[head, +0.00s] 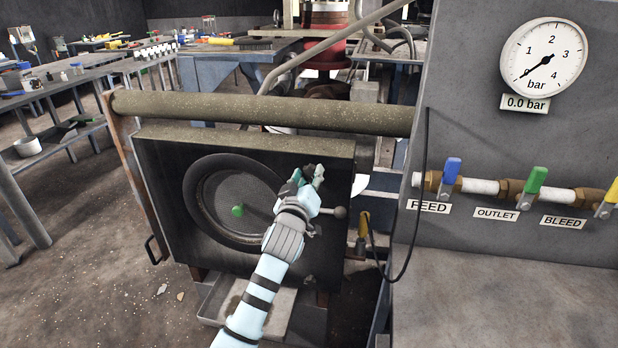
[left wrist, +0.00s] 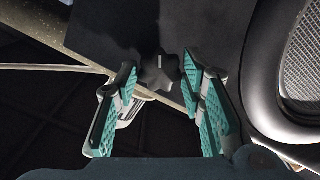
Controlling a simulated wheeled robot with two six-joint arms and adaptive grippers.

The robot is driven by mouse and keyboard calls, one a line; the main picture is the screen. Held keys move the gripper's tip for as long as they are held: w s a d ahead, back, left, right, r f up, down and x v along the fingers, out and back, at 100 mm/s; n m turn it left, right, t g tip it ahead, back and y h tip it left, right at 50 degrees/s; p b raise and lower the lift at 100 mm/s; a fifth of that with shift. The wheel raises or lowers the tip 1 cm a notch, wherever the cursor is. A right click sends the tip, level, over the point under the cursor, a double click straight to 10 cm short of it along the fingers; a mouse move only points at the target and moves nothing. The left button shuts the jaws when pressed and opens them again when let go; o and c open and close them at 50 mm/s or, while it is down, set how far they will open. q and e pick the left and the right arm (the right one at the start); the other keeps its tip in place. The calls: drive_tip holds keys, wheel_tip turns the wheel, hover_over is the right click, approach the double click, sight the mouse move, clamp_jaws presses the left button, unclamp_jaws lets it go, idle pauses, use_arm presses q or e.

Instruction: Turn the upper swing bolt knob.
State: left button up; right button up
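The upper swing bolt knob (left wrist: 159,72) is black and lobed, with a pale mark on its face. It sits at the right side of the dark square housing (head: 160,190) with the round screen port. My left gripper (head: 308,175) is at the knob, which shows dark between its fingers in the head view. In the left wrist view the teal-padded fingers of the gripper (left wrist: 160,68) are spread, one tip on each side of the knob. The tips are close to it; contact is not clear. My left forearm hides part of the port and the housing below. My right gripper is out of view.
A ball-ended lever (head: 339,212) sticks out just right of my wrist. A thick rail (head: 260,111) runs above the housing. A grey panel with a gauge (head: 543,66) and colored valve handles (head: 451,170) stands on the right. A tray (head: 213,302) lies below.

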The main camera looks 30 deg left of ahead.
use_arm(q)
drive_tip(key=o, duration=0.4)
drive_tip(key=v, duration=1.2)
drive_tip(key=shift+f, duration=0.1)
